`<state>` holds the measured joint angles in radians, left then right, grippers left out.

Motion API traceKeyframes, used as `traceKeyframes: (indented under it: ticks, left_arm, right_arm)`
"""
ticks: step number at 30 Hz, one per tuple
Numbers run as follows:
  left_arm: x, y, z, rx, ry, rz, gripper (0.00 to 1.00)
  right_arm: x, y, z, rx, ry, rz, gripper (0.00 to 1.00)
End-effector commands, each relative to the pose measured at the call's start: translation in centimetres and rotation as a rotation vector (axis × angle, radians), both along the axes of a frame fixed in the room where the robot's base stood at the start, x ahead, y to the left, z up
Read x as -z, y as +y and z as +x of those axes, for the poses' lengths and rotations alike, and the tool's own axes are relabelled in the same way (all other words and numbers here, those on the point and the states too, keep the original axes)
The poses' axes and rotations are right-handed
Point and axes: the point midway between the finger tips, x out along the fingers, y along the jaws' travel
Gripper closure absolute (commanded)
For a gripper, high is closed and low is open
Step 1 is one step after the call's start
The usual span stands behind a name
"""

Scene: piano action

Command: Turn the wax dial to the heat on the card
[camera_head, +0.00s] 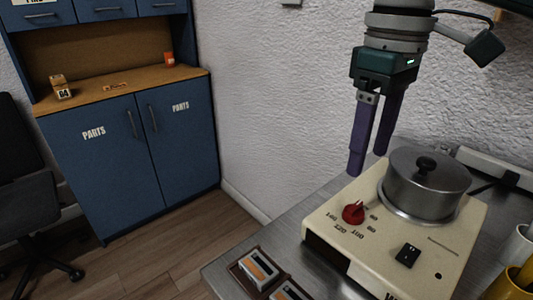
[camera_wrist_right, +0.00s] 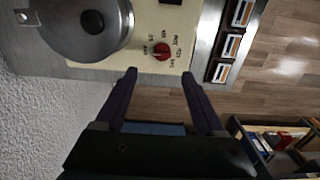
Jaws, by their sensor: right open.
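I cannot identify a heat card for certain. My left gripper is out of view.
A lidded metal pot (camera_head: 427,185) sits on the heater, right of the dial. Small trays (camera_head: 245,268) stand at the bench's front left. Yellow and white containers (camera_head: 510,285) are at the right edge. A blue cabinet (camera_head: 100,150) holds a small numbered wooden block (camera_head: 60,88).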

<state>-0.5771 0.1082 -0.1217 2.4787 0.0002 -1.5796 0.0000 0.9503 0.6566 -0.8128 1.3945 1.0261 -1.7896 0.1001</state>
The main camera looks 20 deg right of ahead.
Motion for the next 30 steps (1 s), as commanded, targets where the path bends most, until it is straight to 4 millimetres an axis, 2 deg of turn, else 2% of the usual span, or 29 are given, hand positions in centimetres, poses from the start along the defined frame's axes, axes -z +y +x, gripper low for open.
traceKeyframes:
  ticks: [9,15,26,30]
  left_arm:
    - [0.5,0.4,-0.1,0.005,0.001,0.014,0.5]
    - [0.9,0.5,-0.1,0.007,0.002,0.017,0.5]
    - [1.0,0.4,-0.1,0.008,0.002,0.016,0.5]
    - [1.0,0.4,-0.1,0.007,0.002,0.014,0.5]
  right_arm:
    - [5.8,0.0,-0.1,-0.001,0.004,-0.001,0.29]
    - [8.5,0.1,-0.1,-0.002,0.001,-0.001,0.29]
    - [9.2,0.0,0.0,-0.003,-0.001,-0.001,0.29]
    - [9.2,0.0,0.0,-0.003,-0.001,-0.001,0.42]
